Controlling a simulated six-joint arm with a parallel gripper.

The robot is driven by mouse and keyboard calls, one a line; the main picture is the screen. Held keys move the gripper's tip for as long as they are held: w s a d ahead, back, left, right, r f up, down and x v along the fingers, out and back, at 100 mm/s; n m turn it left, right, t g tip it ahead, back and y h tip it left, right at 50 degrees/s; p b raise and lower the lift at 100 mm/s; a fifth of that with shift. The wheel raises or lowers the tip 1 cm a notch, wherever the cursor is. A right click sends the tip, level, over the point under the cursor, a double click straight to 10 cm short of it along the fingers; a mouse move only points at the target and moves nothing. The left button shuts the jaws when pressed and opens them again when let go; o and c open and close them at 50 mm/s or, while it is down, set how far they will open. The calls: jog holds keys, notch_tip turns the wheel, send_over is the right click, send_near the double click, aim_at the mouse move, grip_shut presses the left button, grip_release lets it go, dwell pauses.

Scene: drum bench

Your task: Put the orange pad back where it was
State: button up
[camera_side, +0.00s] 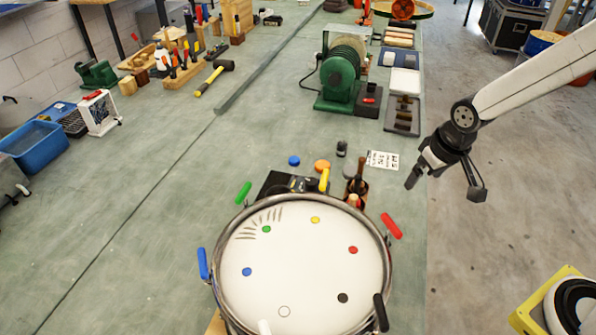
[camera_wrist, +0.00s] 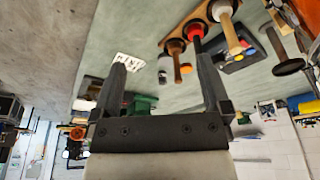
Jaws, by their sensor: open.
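The orange pad (camera_side: 322,166) is a small round disc lying on the green bench behind the drum in the side view. My gripper (camera_side: 444,187) is open and empty, hanging right of the bench edge, well clear of the pad. In the wrist view my gripper's fingers (camera_wrist: 162,68) are spread with nothing between them.
A drum (camera_side: 310,270) with coloured dots and handles fills the front of the bench. A tool holder (camera_side: 356,190) stands near the pads. A printed white card (camera_side: 382,160) lies to their right. A green grinder (camera_side: 342,80) stands farther back.

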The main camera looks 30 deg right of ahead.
jog(key=s, duration=0.6)
jog(key=shift+s+d+f, duration=0.25)
jog(key=shift+s+d, duration=0.05)
